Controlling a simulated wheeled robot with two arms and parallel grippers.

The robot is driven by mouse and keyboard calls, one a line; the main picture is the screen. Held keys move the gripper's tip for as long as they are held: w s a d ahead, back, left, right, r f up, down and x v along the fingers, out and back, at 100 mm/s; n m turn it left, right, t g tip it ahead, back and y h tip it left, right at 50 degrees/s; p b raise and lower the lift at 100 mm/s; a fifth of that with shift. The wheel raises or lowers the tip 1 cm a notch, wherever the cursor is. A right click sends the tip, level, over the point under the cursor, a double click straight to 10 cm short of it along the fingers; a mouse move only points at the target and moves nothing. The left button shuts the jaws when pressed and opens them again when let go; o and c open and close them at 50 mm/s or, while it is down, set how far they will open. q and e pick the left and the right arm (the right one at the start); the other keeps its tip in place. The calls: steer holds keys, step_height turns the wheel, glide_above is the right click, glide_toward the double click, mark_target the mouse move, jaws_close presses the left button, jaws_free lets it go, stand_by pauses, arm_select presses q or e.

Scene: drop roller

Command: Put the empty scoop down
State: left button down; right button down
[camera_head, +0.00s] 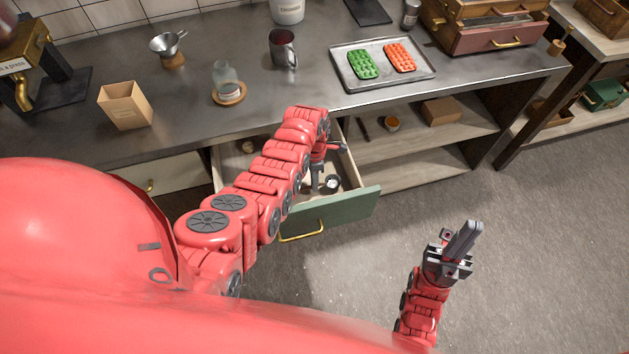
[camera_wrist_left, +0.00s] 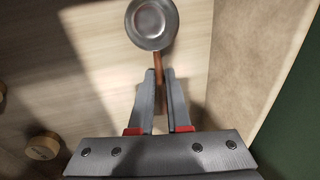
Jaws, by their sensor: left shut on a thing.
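The scoop (camera_wrist_left: 152,22) has a round metal bowl, which looks empty, and a thin brown handle. My left gripper (camera_wrist_left: 160,82) is shut on the handle. In the head view the left gripper (camera_head: 318,184) reaches down inside the open drawer (camera_head: 345,206), with the scoop's bowl (camera_head: 332,183) just beyond its fingertips. I cannot tell whether the bowl touches the drawer floor. My right gripper (camera_head: 462,242) is over the open floor at the right, empty, with its fingers together.
The drawer has a green front and pale wooden floor; a small round wooden item (camera_wrist_left: 42,146) lies inside. The counter above holds a paper bag (camera_head: 125,106), a glass bottle (camera_head: 226,80), a dark mug (camera_head: 283,50) and a tray (camera_head: 360,82) with green and orange moulds.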

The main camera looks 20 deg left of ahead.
arm_select(q)
steer(key=c, duration=0.9)
jaws_free()
steer(key=shift+f, duration=0.1)
steer(key=shift+r, duration=0.25)
steer(key=shift+w+r, duration=0.15)
steer(key=b+v, duration=0.1)
steer(key=v, duration=0.4)
steer(key=shift+r, duration=0.1)
steer(key=p+v, duration=0.2)
steer(key=v, duration=0.4)
steer(key=shift+r, duration=0.15)
